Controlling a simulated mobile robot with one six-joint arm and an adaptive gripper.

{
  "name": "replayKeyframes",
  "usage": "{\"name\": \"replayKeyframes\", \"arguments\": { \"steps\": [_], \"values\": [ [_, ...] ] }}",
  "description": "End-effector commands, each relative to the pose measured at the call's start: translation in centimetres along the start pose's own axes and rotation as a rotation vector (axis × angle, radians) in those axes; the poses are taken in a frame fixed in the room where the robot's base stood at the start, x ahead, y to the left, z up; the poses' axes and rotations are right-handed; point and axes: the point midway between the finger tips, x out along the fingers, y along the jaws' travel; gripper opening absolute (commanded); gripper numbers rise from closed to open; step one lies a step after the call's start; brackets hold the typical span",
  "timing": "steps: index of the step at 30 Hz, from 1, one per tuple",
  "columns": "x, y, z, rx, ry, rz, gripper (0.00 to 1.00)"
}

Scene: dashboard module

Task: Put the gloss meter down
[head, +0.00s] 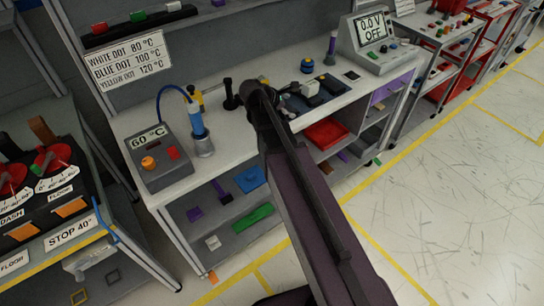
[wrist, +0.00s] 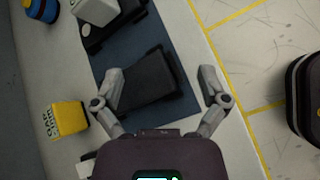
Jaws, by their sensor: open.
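A dark, flat, box-like device, which I take for the gloss meter (wrist: 150,80), lies on a dark blue mat (wrist: 182,104) in the wrist view. It sits slightly tilted in the picture, between the two fingers of my gripper (wrist: 160,84). The fingers are spread wide, with a clear gap at the right finger; I cannot tell whether the left one touches it. In the head view my arm reaches over the bench, hiding the device and most of the fingers.
A yellow labelled block (wrist: 65,119) stands left of the mat. A dark item with a white block (wrist: 95,9) is beyond the device. In the head view, a heater unit (head: 158,157) stands left on the bench (head: 222,168) and a voltage meter (head: 373,40) at the right back.

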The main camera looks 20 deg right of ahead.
Motion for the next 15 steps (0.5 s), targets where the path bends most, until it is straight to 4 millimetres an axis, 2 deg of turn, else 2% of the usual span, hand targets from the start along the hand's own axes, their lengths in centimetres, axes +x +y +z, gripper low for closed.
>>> {"name": "replayKeyframes", "arguments": {
  "steps": [1,3,15],
  "values": [
    [-0.1,-1.6,-0.3,0.080,0.041,-0.030,0.94],
    [-0.3,-3.1,-0.9,0.193,0.092,-0.076,0.94],
    [-2.4,-10.5,-4.2,0.734,0.291,-0.379,0.94]
  ]
}}
